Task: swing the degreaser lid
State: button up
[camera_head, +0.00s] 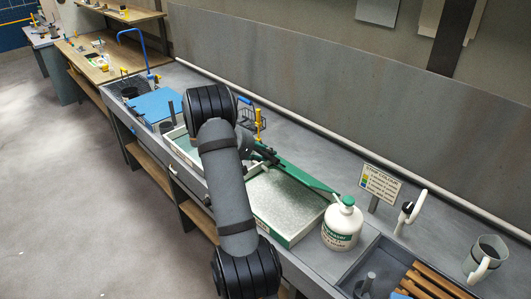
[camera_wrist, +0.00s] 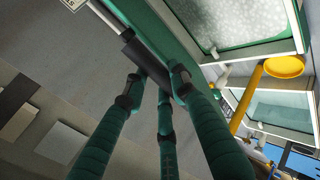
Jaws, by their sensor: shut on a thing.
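The degreaser tank (camera_head: 283,238) is a pale, green-rimmed tray with a speckled grey inside, set on the bench. Its green lid (camera_head: 308,178) stands raised along the tank's back side and looks like a narrow strip. In the wrist view the green lid (camera_wrist: 150,27) runs beside the pale speckled inside. My gripper (camera_head: 262,154) is at the lid's left part, partly hidden by my arm. In the wrist view its teal fingers (camera_wrist: 152,82) are shut on a dark grey handle (camera_wrist: 146,58) at the lid's edge.
A white bottle with a green cap (camera_head: 342,225) stands close to the tank's right end. A sign (camera_head: 380,184), a sink with a wooden rack (camera_head: 440,285) and a grey jug (camera_head: 486,258) are farther right. A wire basket (camera_head: 252,116) stands behind my arm; a wall backs the bench.

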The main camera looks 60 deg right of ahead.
jog(key=w+a+f+b, duration=0.1)
jog(key=a+f+b, duration=0.3)
jog(key=f+b, duration=0.2)
jog(key=shift+a+b, duration=0.35)
jog(key=shift+b, duration=0.2)
jog(key=shift+w, duration=0.1)
jog(key=a+f+b, duration=0.3)
jog(key=f+b, duration=0.4)
jog(key=b, duration=0.2)
jog(key=shift+w+f, duration=0.2)
jog(key=shift+w, duration=0.1)
jog(key=shift+a, duration=0.1)
